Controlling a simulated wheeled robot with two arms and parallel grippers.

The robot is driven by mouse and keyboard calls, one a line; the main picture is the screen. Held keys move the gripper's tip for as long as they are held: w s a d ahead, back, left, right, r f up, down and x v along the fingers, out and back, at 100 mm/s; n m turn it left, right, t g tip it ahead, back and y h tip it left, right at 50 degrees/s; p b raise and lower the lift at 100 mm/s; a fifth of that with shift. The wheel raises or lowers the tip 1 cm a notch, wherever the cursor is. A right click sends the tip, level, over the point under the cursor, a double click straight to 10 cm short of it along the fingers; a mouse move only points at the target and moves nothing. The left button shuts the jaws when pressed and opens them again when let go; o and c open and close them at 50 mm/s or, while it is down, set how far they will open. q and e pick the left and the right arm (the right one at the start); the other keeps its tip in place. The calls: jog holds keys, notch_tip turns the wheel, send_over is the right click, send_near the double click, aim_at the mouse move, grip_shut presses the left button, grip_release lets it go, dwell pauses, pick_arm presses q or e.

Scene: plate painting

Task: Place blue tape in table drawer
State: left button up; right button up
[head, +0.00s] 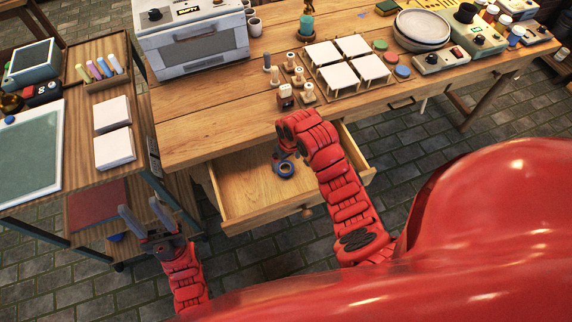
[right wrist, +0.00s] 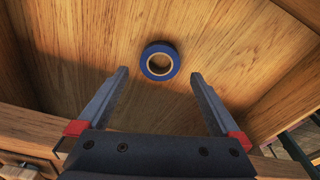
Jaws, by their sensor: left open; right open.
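The blue tape (head: 285,169) is a small roll lying flat on the bottom of the open table drawer (head: 240,187). In the right wrist view the tape (right wrist: 160,50) lies on the wooden drawer floor, beyond the fingertips and touching neither. My right gripper (right wrist: 160,78) is open and empty above the drawer, its fingers on either side of clear space; in the head view its fingers are largely hidden by my arm. My left gripper (head: 140,214) is open and empty, left of the drawer and low beside the side shelf.
The wooden table (head: 205,125) above the drawer holds a grey oven (head: 192,40), white tiles (head: 350,60), stamps and plates (head: 421,28). A side shelf (head: 70,130) with a green mat stands at left. The drawer floor around the tape is clear.

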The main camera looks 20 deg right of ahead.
notch_tip(320, 180, up, 8)
jog(key=p, duration=0.2)
jog(key=shift+s+d+p, duration=0.15)
jog(key=shift+s+p, duration=0.15)
jog(key=shift+s, duration=0.15)
jog(key=shift+f, duration=0.15)
jog(key=shift+s+f, duration=0.1)
